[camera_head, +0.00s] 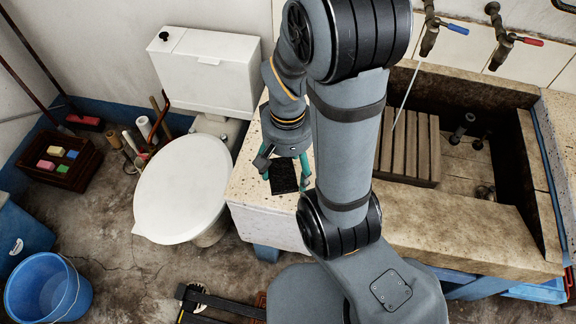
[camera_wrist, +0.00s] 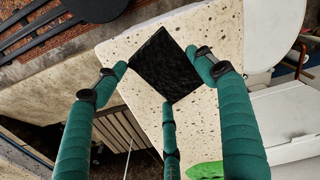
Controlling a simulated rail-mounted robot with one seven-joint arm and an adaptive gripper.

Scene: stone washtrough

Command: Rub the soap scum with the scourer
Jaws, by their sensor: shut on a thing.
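The scourer is a thin black square pad (camera_wrist: 166,66), between the green fingers of my gripper (camera_wrist: 160,72) in the wrist view. Two fingers meet its left and right sides, and a third reaches its near corner. In the head view the dark pad (camera_head: 283,179) shows below my gripper (camera_head: 286,173), over the speckled stone ledge (camera_head: 248,190). I cannot tell whether the pad touches the stone. I cannot make out a soap scum patch; the pad, fingers and arm hide part of the ledge.
The stone trough (camera_head: 455,222) with a slatted wooden board (camera_head: 408,150) lies right of the ledge. Taps (camera_head: 430,38) are on the wall above. A white toilet (camera_head: 182,188) stands close on the left. A green object (camera_wrist: 205,171) shows at the wrist view's bottom edge.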

